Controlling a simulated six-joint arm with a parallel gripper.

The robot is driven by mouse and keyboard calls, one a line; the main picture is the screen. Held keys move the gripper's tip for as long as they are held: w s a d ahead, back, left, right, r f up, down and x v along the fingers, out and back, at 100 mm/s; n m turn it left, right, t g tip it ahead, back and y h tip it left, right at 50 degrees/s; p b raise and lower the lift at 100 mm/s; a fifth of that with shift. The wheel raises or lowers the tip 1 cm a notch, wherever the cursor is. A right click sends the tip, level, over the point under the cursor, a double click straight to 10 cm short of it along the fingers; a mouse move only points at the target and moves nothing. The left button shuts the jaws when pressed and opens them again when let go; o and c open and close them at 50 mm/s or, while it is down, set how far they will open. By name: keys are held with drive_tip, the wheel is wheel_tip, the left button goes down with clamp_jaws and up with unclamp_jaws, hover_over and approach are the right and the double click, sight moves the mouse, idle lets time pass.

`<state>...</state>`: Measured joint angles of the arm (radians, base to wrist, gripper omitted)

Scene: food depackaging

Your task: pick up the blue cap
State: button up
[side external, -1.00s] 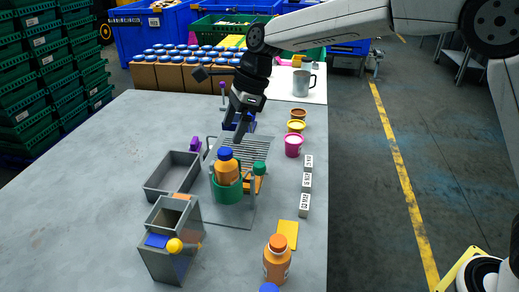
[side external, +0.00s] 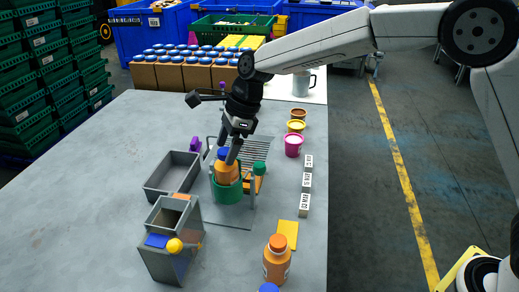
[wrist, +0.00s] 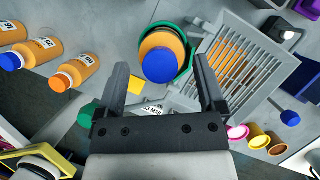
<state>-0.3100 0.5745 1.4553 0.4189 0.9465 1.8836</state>
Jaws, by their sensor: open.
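A blue cap (side external: 224,153) sits on an upright orange bottle (side external: 227,173) held in a green ring holder (side external: 228,191). In the wrist view the blue cap (wrist: 160,65) shows from above, between my fingertips in the picture. My gripper (side external: 229,151) is just above and beside the cap in the side view, pointing down. In the wrist view my gripper (wrist: 161,66) has its fingers wide apart with nothing held. Whether a finger touches the cap cannot be told. Another blue cap (wrist: 11,61) is on an orange bottle at the left of the wrist view.
A slatted grey rack (wrist: 238,65) stands beside the holder. A grey tray (side external: 171,174) and a grey bin (side external: 170,245) are to its left. An orange-capped bottle (side external: 277,260) stands in front. Colored cups (side external: 293,145) line the right edge. The table's left side is clear.

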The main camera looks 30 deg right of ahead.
sight(220, 153)
clamp_jaws()
drive_tip(key=shift+r, duration=0.1)
drive_tip(key=shift+r, duration=0.35)
drive_tip(key=r, duration=0.2)
drive_tip(key=shift+s+d+r, duration=0.1)
drive_tip(key=shift+s+r, duration=0.1)
drive_tip(key=shift+r, duration=0.2)
drive_tip(key=s+d+r, duration=0.2)
drive_tip(key=s+r, duration=0.2)
drive_tip(key=s, duration=0.2)
drive_tip(key=s+d+r, duration=0.2)
drive_tip(key=s+r, duration=0.3)
drive_tip(key=s, duration=0.1)
drive_tip(key=shift+s+d, duration=0.3)
drive_tip(key=shift+s, duration=0.1)
drive_tip(key=shift+r, duration=0.1)
